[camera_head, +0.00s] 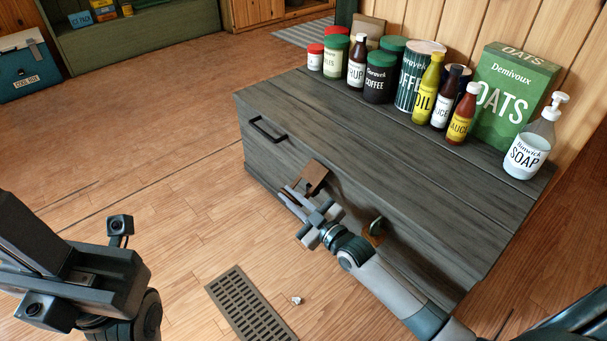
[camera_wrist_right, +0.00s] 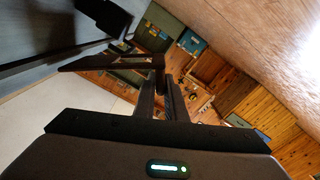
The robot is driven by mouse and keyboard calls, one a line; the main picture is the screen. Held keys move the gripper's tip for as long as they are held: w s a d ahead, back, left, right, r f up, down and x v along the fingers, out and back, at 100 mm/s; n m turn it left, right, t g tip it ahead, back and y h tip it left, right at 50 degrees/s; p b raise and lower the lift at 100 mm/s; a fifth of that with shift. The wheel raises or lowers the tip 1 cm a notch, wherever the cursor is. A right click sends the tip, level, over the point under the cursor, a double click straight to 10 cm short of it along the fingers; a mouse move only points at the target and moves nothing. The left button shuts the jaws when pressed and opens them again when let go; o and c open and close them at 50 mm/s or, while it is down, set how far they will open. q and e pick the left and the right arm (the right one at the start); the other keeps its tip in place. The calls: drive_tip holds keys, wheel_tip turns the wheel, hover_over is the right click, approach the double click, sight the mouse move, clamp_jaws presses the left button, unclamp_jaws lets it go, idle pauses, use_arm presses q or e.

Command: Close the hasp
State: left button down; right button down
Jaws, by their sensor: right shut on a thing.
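A grey wooden chest (camera_head: 340,150) stands with its lid down. A brown metal hasp flap (camera_head: 314,177) sticks out from the lid's front edge, raised off the front face. My right gripper (camera_head: 296,200) is at the chest's front, shut on the hasp flap. In the right wrist view the dark flap (camera_wrist_right: 110,62) runs to the tips of the closed fingers (camera_wrist_right: 165,95). A second brass-brown fitting (camera_head: 375,231) sits further right on the chest front, partly behind my right arm. My left gripper (camera_head: 75,280) is at the lower left, away from the chest; its fingertips are not clear.
Several jars, bottles, an oats box (camera_head: 512,95) and a soap bottle (camera_head: 530,145) stand along the lid's back. A floor grate (camera_head: 250,305) lies in front.

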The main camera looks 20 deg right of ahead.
drive_tip(key=shift+s+a+f, duration=0.15)
drive_tip(key=shift+f, duration=0.35)
